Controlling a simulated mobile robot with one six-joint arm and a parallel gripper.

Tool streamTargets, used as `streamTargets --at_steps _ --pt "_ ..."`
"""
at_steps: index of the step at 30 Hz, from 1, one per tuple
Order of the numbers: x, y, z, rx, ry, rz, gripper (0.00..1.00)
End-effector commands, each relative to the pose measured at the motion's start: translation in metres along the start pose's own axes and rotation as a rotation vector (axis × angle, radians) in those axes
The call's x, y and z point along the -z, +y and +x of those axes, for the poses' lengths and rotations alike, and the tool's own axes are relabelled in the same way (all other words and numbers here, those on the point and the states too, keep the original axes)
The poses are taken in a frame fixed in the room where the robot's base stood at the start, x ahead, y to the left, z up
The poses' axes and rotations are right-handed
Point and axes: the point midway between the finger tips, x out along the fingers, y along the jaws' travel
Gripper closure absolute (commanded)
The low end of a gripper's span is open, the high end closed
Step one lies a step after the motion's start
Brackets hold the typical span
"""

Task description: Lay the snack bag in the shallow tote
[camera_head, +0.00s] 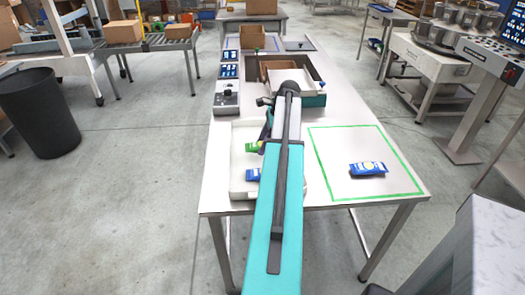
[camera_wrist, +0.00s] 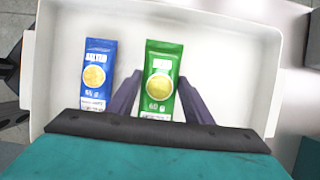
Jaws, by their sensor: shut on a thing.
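The shallow tote (camera_head: 239,160) is white and stands on the near left of the table; it fills most of the wrist view (camera_wrist: 232,60). A green snack bag (camera_wrist: 161,75) with a yellow disc is between the fingers of my gripper (camera_wrist: 160,98), which is shut on it. The green bag (camera_head: 251,147) is over the tote's inside; I cannot tell whether it touches the floor. A blue snack bag (camera_wrist: 97,72) lies in the tote to its left.
Another blue bag (camera_head: 368,169) lies inside a green outlined square (camera_head: 340,145) on the table's right. A bin (camera_head: 313,67) with trays stands behind the tote. A control box (camera_head: 227,95) stands at the left edge. The square is otherwise clear.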

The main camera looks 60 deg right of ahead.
Motion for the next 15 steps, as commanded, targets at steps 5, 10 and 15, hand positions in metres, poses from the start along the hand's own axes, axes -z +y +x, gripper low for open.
streamTargets --at_steps 5,10,15 --pt "0.005 0.001 0.012 -0.002 0.000 0.000 0.80" --pt "0.011 0.001 0.027 -0.002 0.000 0.000 0.80" --pt "0.014 0.000 0.034 0.000 0.000 0.000 0.80"
